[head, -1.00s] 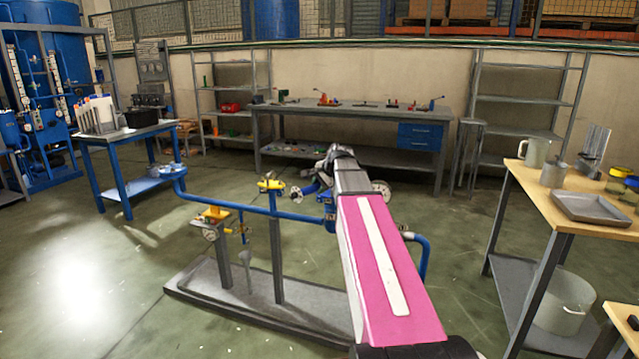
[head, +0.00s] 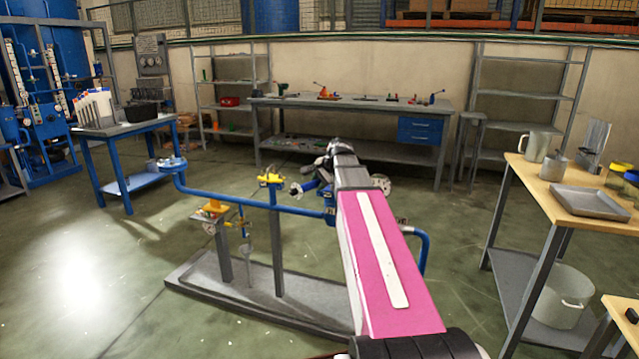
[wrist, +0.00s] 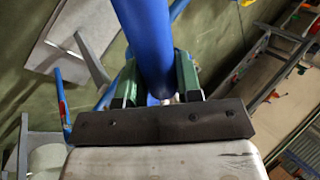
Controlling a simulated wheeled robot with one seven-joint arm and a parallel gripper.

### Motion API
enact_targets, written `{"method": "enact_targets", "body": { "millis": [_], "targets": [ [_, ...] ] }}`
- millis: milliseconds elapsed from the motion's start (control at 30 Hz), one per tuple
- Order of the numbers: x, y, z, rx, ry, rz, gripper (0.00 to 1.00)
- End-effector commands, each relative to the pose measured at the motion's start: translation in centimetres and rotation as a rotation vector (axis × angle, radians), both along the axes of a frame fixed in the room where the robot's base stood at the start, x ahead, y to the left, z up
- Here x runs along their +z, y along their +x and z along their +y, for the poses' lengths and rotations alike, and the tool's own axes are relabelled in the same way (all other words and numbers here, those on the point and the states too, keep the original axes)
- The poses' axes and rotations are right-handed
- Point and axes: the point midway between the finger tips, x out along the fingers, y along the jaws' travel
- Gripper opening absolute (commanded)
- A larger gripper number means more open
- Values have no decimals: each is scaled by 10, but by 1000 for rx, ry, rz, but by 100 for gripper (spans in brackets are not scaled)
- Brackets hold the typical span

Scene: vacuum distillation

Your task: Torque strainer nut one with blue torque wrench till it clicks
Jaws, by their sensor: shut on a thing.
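My gripper (wrist: 157,88) is shut on a blue cylindrical handle in the wrist view, taken to be the blue torque wrench (wrist: 150,38). The handle runs up out of the top of the picture between two green fingers, so the wrench's head is out of sight there. In the head view my pink arm reaches over the blue pipe rig (head: 265,206), with its far end at the rig's right part. The arm hides much of that part. The strainer and nut one cannot be made out, and I cannot tell whether the wrench touches a nut.
The rig stands on a grey base plate (head: 200,280), with yellow-topped valves (head: 270,180) left of my arm. A wooden-topped table (head: 545,185) with a metal tray (head: 590,200) stands at right. A blue table (head: 120,131) stands at left, a workbench (head: 350,104) behind. Open floor lies at left.

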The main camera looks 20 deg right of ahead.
Motion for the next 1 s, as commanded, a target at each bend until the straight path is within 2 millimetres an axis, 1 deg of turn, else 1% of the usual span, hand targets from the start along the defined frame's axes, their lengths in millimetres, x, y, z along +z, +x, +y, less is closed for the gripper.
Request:
{"method": "enact_targets", "body": {
  "millis": [1000],
  "targets": [
    [-18,0,0,-1,1,-3,0]
  ]
}}
